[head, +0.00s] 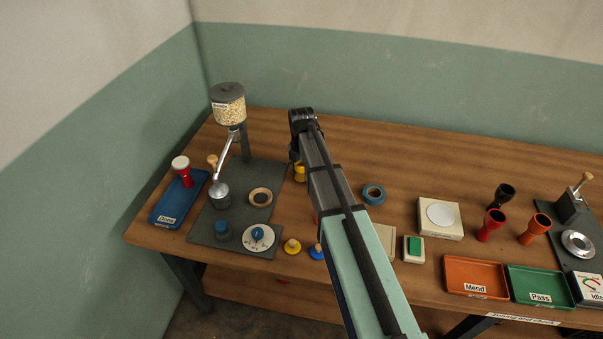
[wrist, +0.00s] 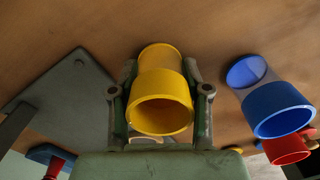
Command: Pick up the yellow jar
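The yellow jar (wrist: 160,100) stands between the two fingers of my gripper (wrist: 160,72) in the wrist view, its open mouth toward the camera. The fingers are spread, one on each side of it, with what look like narrow gaps; contact is not clear. In the head view a part of the yellow jar (head: 299,172) shows left of my arm, and my arm hides the rest.
A blue jar (wrist: 278,108) and a red jar (wrist: 287,149) stand close on the right in the wrist view. A dark board (head: 232,240) with a grain dispenser (head: 229,108) lies to the left.

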